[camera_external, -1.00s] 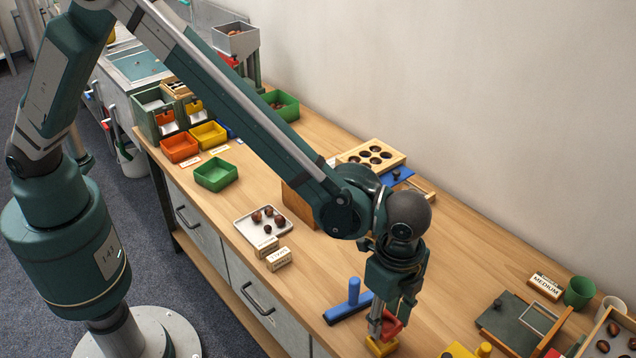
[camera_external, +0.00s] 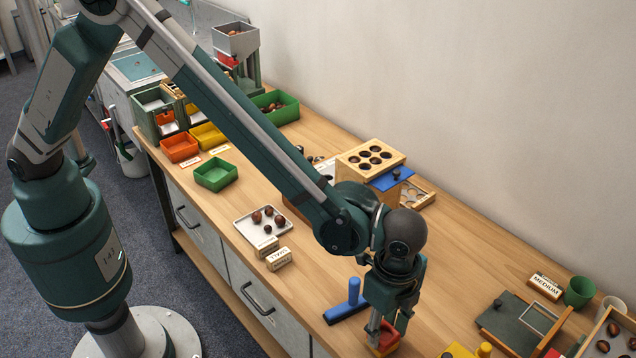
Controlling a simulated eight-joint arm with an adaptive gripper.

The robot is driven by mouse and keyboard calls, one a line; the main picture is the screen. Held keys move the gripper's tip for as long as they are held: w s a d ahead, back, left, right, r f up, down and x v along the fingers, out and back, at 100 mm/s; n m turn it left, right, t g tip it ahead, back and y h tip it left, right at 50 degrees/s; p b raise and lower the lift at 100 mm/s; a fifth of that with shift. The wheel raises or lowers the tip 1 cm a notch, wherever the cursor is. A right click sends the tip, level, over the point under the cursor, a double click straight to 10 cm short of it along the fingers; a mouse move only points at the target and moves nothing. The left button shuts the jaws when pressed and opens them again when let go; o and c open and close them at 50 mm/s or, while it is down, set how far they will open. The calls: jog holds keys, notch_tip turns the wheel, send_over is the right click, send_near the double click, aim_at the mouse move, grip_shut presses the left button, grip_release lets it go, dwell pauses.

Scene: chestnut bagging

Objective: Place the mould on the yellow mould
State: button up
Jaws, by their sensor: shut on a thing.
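My gripper (camera_external: 388,333) is at the lower middle of the picture, pointing down, with its fingers shut on a red mould (camera_external: 387,341).
A blue tool with an upright handle (camera_external: 353,293) lies just left of my gripper. Yellow items (camera_external: 483,349) and a dark green board (camera_external: 508,320) are to the right. A white tray with chestnuts (camera_external: 246,230) and small labelled blocks (camera_external: 278,259) stand further left.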

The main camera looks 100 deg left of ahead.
aim_at(384, 332)
jog(key=o, duration=0.9)
jog(key=shift+r, duration=0.1)
notch_tip(384, 332, up, 12)
jog(key=p, duration=0.2)
dwell(0.6)
